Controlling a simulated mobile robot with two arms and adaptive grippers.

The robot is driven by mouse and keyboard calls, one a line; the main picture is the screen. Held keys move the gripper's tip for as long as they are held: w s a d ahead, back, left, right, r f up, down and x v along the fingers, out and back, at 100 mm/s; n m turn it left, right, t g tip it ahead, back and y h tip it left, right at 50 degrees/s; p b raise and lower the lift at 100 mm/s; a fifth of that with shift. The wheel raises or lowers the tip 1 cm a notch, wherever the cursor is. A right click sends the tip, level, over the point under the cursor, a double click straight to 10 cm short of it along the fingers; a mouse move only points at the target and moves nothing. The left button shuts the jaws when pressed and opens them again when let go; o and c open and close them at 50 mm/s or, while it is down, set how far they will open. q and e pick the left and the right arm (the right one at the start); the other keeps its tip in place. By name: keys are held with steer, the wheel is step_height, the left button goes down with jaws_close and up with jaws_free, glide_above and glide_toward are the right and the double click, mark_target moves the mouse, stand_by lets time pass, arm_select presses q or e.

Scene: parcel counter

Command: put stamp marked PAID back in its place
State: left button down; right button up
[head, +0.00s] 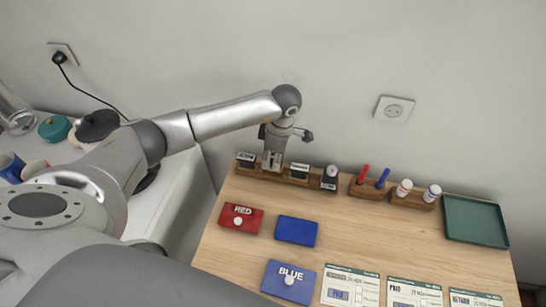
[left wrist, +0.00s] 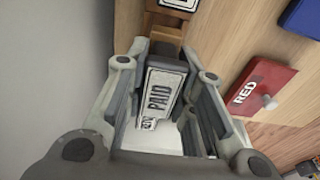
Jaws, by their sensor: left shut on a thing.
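The PAID stamp (left wrist: 165,92) is a dark block with a white label, held between the fingers of my left gripper (left wrist: 168,100) in the left wrist view. In the head view my left gripper (head: 273,158) points down at the wooden stamp rack (head: 285,179) by the wall, between a stamp at the left end (head: 246,159) and another stamp (head: 299,169). The fingers mostly hide the PAID stamp there, and I cannot tell whether it touches the rack. My right gripper is not in view.
A further stamp (head: 329,177) stands at the rack's right end. A marker holder (head: 368,191) and a green tray (head: 475,221) are to the right. A red ink pad (head: 240,219), blue pads (head: 296,231) and printed forms (head: 350,287) lie in front.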

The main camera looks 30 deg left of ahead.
arm_select(q)
steer(key=shift+f+b, duration=1.2)
steer(key=shift+f, duration=0.25)
steer(key=c, duration=1.4)
jaws_free()
steer(key=shift+d+r+p, duration=0.2)
steer(key=shift+r+p, duration=0.55)
steer(key=shift+r, duration=0.55)
steer(key=shift+d+r+p, duration=0.15)
steer(key=shift+r+p, duration=0.6)
steer(key=shift+r, duration=0.55)
